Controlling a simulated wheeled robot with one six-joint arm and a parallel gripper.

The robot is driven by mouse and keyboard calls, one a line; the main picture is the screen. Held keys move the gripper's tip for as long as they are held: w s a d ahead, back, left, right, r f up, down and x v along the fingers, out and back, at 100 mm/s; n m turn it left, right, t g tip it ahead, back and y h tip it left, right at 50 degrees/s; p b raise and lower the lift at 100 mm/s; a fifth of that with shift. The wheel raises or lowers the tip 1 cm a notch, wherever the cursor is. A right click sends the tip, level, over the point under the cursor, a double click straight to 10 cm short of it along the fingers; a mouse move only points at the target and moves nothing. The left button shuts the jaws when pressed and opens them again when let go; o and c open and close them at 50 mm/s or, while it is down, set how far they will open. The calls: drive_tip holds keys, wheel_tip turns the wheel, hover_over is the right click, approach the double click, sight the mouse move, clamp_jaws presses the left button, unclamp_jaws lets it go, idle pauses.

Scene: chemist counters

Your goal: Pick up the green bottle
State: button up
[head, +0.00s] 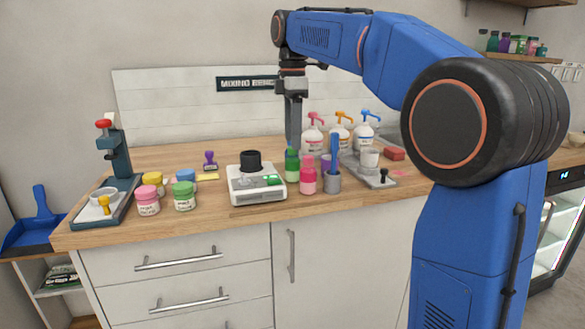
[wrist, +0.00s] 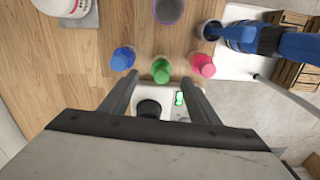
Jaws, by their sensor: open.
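The green bottle (head: 292,166) stands upright on the wooden counter, just right of the white scale. My gripper (head: 293,143) points down above it, and its fingers overlap the bottle's top in the head view. In the wrist view the green bottle (wrist: 160,71) shows just beyond the gap between the two spread fingertips (wrist: 160,84). The gripper is open with nothing between its fingers. I cannot tell the exact height of the fingertips over the bottle.
A pink bottle (head: 308,178) and a blue bottle (wrist: 123,59) stand close on either side. A grey cup (head: 332,183) holds a blue tool. The scale (head: 256,192) carries a black cup (head: 250,161). Pump bottles (head: 313,140) stand behind. The counter's front strip is clear.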

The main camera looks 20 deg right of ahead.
sight(293, 153)
drive_tip(key=shift+s+f, duration=0.15)
drive_tip(key=shift+f, duration=2.9)
drive_tip(key=shift+c, duration=0.7)
drive_tip(key=c, duration=1)
